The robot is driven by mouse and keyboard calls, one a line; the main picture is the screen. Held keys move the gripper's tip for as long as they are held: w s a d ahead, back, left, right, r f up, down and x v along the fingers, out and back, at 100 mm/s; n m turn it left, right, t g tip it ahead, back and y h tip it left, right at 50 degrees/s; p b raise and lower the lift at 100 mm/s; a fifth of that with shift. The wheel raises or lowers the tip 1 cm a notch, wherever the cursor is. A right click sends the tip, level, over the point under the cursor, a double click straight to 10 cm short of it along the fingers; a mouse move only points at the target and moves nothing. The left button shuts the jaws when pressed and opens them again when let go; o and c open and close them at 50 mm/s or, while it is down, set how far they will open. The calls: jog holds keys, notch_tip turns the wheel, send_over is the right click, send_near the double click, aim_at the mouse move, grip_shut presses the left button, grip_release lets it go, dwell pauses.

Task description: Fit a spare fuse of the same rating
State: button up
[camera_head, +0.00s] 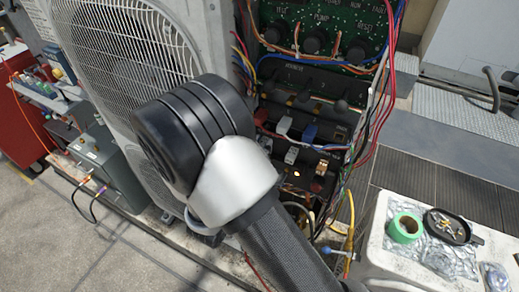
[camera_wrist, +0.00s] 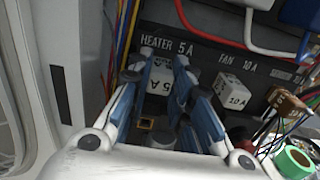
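In the wrist view, my gripper (camera_wrist: 166,60) has one blue-and-white finger on each side of a white fuse marked 5 A (camera_wrist: 159,80). The fuse sits just under the label HEATER 5 A (camera_wrist: 165,46). The fingers are close to its sides; I cannot tell whether they press on it. To its right, a white fuse marked 10 A (camera_wrist: 231,96) sits below the label FAN 10 A (camera_wrist: 236,62). In the head view, my arm hides the gripper and that 5 A fuse. The fuse panel shows a white fuse (camera_head: 291,155) and a blue one (camera_head: 308,132).
Loose wires (camera_head: 378,110) hang along the panel's right side. The fan grille (camera_head: 125,55) is to the left. A white surface (camera_head: 372,240) at lower right bears a green tape roll (camera_head: 405,228) and a black dish of small parts (camera_head: 447,226).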

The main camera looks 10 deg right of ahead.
jog(key=o, duration=0.5)
jog(key=shift+o, duration=0.2)
jog(key=v, duration=1.2)
jog(key=s+d+r+m+g, duration=0.3)
jog(key=s+d+m+g, duration=0.35)
jog(key=d+m, duration=0.25)
jog(key=s+d+r+m+g, duration=0.3)
jog(key=s+d+m+g, duration=0.2)
jog(key=d+m+g, duration=0.4)
jog(key=s+a+r+m+t+y, duration=0.3)
jog(key=s+r+m+t+y, duration=0.1)
jog(key=m+y, duration=0.6)
notch_tip(320, 180, up, 2)
jog(key=shift+s+a+r+m+t, duration=0.15)
jog(key=shift+s+a+m+t, duration=0.1)
jog(key=shift+m+t, duration=0.4)
